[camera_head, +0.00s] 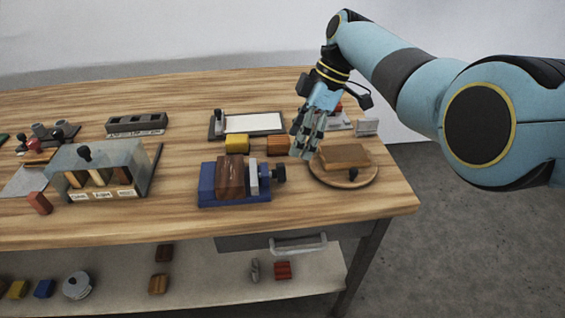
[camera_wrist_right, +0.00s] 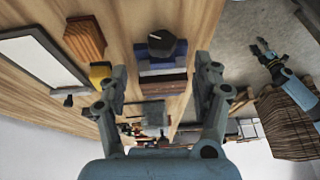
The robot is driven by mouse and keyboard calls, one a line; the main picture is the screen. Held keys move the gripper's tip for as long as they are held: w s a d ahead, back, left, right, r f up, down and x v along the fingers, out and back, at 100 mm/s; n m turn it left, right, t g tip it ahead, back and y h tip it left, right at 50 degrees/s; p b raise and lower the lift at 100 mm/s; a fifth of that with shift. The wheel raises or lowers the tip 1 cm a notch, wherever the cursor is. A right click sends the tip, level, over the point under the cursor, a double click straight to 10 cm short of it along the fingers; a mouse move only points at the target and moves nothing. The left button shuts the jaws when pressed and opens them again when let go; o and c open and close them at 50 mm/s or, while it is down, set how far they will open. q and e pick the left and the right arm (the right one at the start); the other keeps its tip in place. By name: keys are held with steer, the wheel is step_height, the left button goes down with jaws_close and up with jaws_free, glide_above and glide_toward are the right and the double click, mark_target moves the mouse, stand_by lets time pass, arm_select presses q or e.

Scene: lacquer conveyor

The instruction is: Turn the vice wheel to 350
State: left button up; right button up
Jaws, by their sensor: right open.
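The vice (camera_head: 206,196) stands near the table's front edge, with a blue base, a brown wooden block (camera_head: 231,178) between its jaws and a grey jaw plate. Its dark wheel (camera_head: 279,173) sticks out on the right side; no marking on it can be read. My right gripper (camera_head: 304,148) is open and empty, above and behind the wheel, apart from it. In the right wrist view the wheel (camera_wrist_right: 162,44) lies beyond and between the spread fingers (camera_wrist_right: 160,78). What looks like my left gripper (camera_wrist_right: 268,58) hangs off the table edge there; its jaws are unclear.
A round wooden board (camera_head: 352,184) with a brown block lies just right of the wheel. A yellow block (camera_head: 237,143), an orange-brown block (camera_head: 278,145) and a white-topped tray (camera_head: 254,124) are behind the vice. A clear-covered case (camera_head: 120,157) stands left, with bare table between.

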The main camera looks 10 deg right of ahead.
mark_target(284, 165)
steer(key=b+x, duration=0.1)
steer(key=x, duration=0.4)
steer(key=shift+s+f, duration=0.2)
steer(key=shift+f, duration=0.05)
steer(key=b+x, duration=0.1)
steer(key=x, duration=0.2)
steer(key=shift+w+a+b, duration=0.1)
steer(key=shift+b, duration=0.25)
steer(key=shift+f, duration=0.2)
steer(key=c, duration=1.2)
steer(key=g+b, duration=0.1)
steer(key=b, duration=0.7)
steer(key=g+b, duration=0.2)
steer(key=b, duration=0.6)
steer(key=shift+w+f+m+g, duration=0.15)
steer(key=shift+f+m+g, duration=0.15)
steer(key=shift+f+m, duration=0.1)
steer(key=shift+r+b, duration=0.25)
steer(key=shift+b, duration=0.15)
arm_select(q)
steer(key=s+f, duration=0.2)
steer(key=f, duration=0.7)
steer(key=s+f, duration=0.2)
steer(key=f, duration=0.8)
steer(key=shift+f+g, duration=0.3)
steer(key=shift+g, duration=0.1)
arm_select(e)
steer(key=shift+r, duration=0.1)
